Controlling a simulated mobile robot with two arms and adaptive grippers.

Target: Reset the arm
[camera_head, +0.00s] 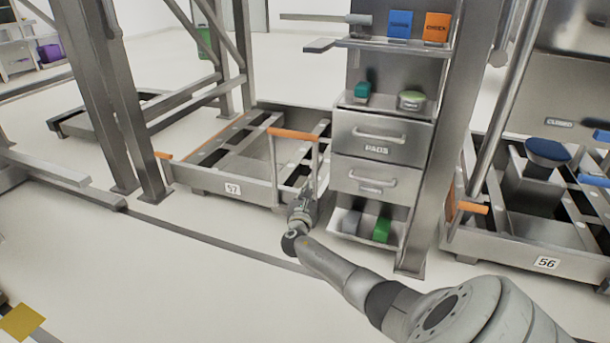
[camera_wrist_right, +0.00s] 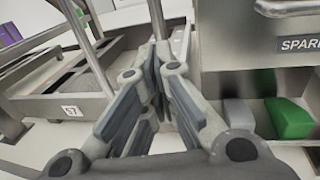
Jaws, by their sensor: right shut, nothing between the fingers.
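My right arm (camera_head: 350,275) reaches from the lower right toward the middle in the head view. My right gripper (camera_head: 305,200) is at its end, in front of the bin tray marked 57 (camera_head: 232,188) and left of the drawer unit. In the right wrist view the fingers of the right gripper (camera_wrist_right: 158,85) come together at their tips, with nothing between them. An upright-post frame with an orange handle bar (camera_head: 293,134) stands just behind the gripper. I cannot tell whether the gripper touches it. My left gripper does not show in either view.
A grey drawer unit (camera_head: 383,138) stands right of the gripper, with a green block (camera_head: 382,230) on its bottom shelf. Tray 56 (camera_head: 547,263) is further right. Metal posts (camera_head: 110,90) rise at the left. The floor (camera_head: 150,270) at the lower left is mostly clear.

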